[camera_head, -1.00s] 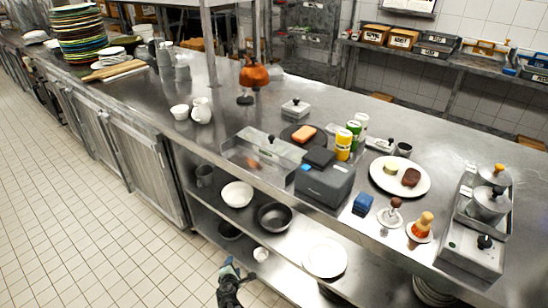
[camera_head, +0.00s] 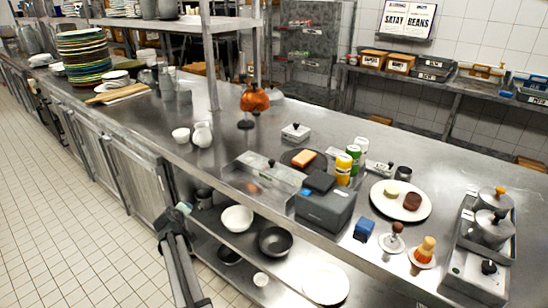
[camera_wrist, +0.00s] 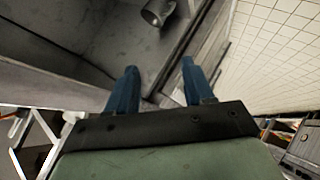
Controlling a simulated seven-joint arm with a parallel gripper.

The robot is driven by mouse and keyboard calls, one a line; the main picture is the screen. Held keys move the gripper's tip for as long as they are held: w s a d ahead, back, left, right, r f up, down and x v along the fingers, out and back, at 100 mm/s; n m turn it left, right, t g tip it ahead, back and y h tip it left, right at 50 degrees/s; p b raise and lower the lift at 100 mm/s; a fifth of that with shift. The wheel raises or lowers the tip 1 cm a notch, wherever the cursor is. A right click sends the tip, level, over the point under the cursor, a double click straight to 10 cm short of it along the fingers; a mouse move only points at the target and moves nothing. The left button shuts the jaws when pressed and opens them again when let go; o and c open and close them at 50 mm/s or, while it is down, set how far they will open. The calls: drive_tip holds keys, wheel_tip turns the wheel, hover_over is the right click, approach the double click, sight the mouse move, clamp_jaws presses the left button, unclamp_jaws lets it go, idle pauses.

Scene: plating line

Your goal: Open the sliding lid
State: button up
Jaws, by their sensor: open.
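A low rectangular container (camera_head: 245,178) with a sheet-like, partly see-through lid and a dark knob (camera_head: 271,163) sits near the counter's front edge. It looks closed, but I cannot tell whether this lid slides. Another long metal container with a knobbed lid (camera_head: 475,275) stands at the right end. My gripper (camera_head: 183,208) is in front of the counter, left of and apart from both. In the wrist view its two blue fingers (camera_wrist: 160,82) are spread, with nothing between them. No lid shows clearly in the wrist view.
A dark box (camera_head: 325,209), tall cans (camera_head: 344,170) and a white plate (camera_head: 420,211) crowd the counter. Bowls (camera_head: 237,219) stand on the shelf below. A metal cup (camera_wrist: 157,12) shows in the wrist view. The tiled floor (camera_head: 70,215) is clear.

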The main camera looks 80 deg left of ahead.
drive_tip(key=w+a+r+m+g+h, duration=0.1)
drive_tip(key=w+a+r+m, duration=0.2)
drive_tip(key=r, duration=0.6)
drive_tip(key=w+a+r+m+g+h, duration=0.1)
drive_tip(key=a+r+m+g, duration=0.15)
drive_tip(key=r+m, duration=0.4)
wheel_tip(320, 180, up, 17)
drive_tip(key=m+g+h, duration=0.1)
drive_tip(key=m+h, duration=0.8)
drive_tip(key=m, duration=0.9)
hover_over(272, 161)
drive_tip(key=w, duration=0.6)
drive_tip(key=x, duration=1.3)
drive_tip(key=shift+s+a+f, duration=0.1)
drive_tip(key=shift+s+f, duration=0.05)
drive_tip(key=shift+s, duration=0.1)
drive_tip(key=shift+c, duration=0.2)
clamp_jaws()
